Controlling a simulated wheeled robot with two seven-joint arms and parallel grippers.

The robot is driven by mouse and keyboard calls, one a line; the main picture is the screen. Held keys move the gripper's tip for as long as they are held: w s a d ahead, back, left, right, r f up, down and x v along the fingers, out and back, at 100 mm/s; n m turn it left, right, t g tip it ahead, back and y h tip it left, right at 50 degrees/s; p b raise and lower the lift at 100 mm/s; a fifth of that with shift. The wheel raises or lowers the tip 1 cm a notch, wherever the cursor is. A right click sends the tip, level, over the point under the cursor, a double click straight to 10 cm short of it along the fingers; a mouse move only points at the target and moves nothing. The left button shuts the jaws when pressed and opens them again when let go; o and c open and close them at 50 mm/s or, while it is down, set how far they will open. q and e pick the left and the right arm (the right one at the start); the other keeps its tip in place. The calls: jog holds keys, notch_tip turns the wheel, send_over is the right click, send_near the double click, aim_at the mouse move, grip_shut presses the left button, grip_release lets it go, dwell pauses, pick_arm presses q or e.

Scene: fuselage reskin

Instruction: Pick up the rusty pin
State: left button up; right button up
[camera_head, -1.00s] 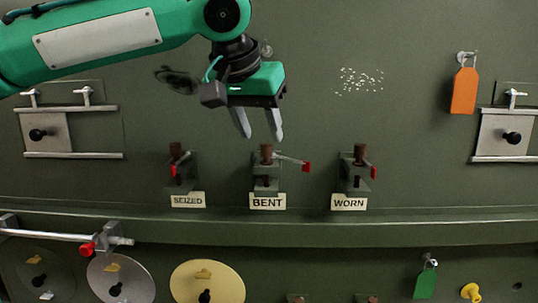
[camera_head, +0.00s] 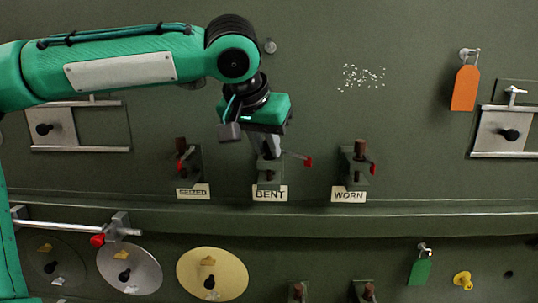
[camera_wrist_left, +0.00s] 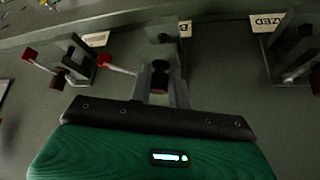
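Three rusty brown pins stand in dark brackets on the green wall, above labels SEIZED, BENT and WORN. My left gripper (camera_head: 267,150) points down at the BENT bracket (camera_head: 268,178), its fingers close together on either side of that bracket's rusty pin. In the left wrist view, the rusty pin (camera_wrist_left: 160,76) sits between the two pale fingers, which appear shut on it; exact contact is hard to see. The pin is still at its bracket. The SEIZED pin (camera_head: 181,146) and the WORN pin (camera_head: 360,149) stand free of the gripper. My right gripper is out of view.
A lever with a red tip (camera_head: 308,161) sticks out right of the BENT bracket. A ledge (camera_head: 400,222) runs below the labels. An orange tag (camera_head: 465,88) and a green tag (camera_head: 420,272) hang at right. Round plates (camera_head: 212,274) sit lower left.

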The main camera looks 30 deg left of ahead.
pick_arm(q)
jog(key=shift+w, duration=0.1)
grip_shut()
jog(key=shift+r, duration=0.1)
